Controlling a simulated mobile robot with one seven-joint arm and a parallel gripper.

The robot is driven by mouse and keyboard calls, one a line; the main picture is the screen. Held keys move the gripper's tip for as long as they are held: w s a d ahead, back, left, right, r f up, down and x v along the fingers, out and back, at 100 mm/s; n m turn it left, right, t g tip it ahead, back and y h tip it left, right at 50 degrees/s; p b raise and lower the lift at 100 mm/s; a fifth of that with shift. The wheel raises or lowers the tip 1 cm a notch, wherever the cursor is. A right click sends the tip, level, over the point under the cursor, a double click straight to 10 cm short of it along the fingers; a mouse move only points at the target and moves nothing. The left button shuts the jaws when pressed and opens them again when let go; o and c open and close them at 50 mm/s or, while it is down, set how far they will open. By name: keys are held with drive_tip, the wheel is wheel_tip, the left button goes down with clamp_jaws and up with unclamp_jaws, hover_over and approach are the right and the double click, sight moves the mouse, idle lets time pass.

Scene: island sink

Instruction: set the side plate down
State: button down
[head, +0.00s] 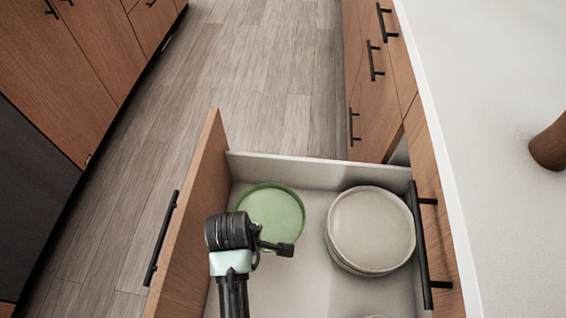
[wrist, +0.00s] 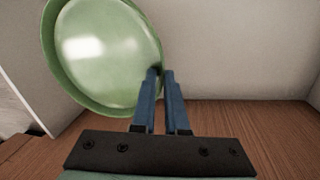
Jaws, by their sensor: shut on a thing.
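The side plate is a round green plate (head: 272,212) inside the open drawer, at its left. In the wrist view the green plate (wrist: 105,55) fills the upper left, with its rim at my fingertips. My gripper (wrist: 162,73) has its two blue fingers close together, shut on the plate's right rim. In the head view my gripper (head: 285,249) is over the near side of the plate and hides part of its rim. I cannot tell whether the plate touches the drawer floor.
The open drawer (head: 310,171) has pale walls and a wooden front on the left. A stack of off-white plates (head: 372,230) stands to the right of the green plate. Part of another pale dish (head: 376,317) shows at the bottom edge. A white counter (head: 490,120) lies to the right.

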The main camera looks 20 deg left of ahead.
sight(260, 260)
wheel_tip(260, 260, down, 10)
drive_tip(key=b, duration=0.4)
drive_tip(key=c, duration=0.9)
unclamp_jaws()
drive_tip(key=shift+c, duration=0.2)
wheel_tip(260, 260, up, 12)
drive_tip(key=s+p, duration=0.2)
drive_tip(key=p, duration=0.2)
drive_tip(key=shift+s+p, duration=0.2)
drive_tip(key=shift+p, duration=0.15)
drive_tip(key=shift+d+f, duration=0.1)
